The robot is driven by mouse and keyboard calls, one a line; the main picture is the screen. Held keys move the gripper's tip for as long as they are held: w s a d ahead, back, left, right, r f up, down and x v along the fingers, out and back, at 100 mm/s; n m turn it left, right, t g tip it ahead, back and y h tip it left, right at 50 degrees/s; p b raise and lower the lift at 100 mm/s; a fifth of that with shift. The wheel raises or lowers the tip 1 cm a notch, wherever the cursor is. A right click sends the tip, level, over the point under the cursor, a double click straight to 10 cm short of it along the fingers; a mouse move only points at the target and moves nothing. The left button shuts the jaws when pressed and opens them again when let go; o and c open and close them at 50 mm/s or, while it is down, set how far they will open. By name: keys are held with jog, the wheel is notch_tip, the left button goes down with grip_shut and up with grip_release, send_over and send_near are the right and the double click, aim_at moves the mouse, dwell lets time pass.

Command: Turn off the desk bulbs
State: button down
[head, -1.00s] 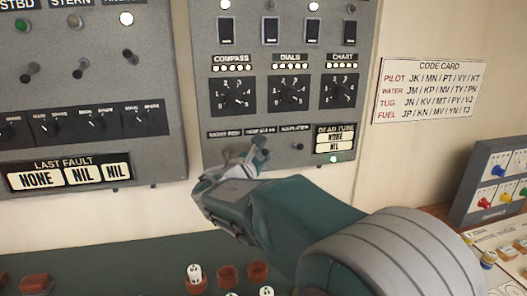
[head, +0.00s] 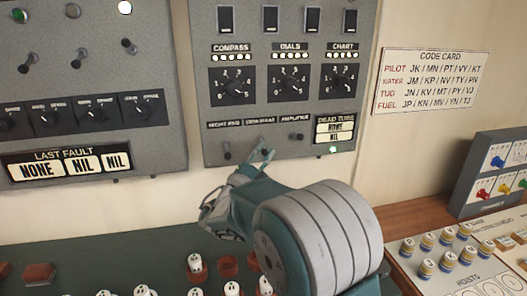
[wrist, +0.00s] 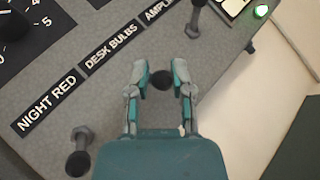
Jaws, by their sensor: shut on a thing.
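The desk bulbs switch is a short dark-knobbed lever on the grey panel (head: 215,108), below the DESK BULBS label (wrist: 111,46). Its knob (wrist: 160,80) shows between my fingertips in the wrist view. My gripper (wrist: 162,78) is shut on this switch, with one finger on each side of the knob. In the head view, my gripper (head: 258,160) is at the panel's lower edge and hides part of the switch. The night red switch (wrist: 78,152) is to its left and the amplifier switch (head: 297,137) to its right.
A DEAD TUBE display (head: 334,133) with a lit green lamp (head: 333,150) is right of the switches. Rotary dials (head: 289,84) sit above. A LAST FAULT panel (head: 68,160) is at left. The desk below carries red sockets and white-topped pieces (head: 195,263).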

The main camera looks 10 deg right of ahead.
jog(key=shift+f, duration=0.3)
jog(key=c, duration=0.5)
grip_release()
jog(key=shift+c, duration=0.2)
jog(key=shift+w, duration=0.15)
jog(key=shift+r, duration=0.1)
jog(key=v, duration=1.2)
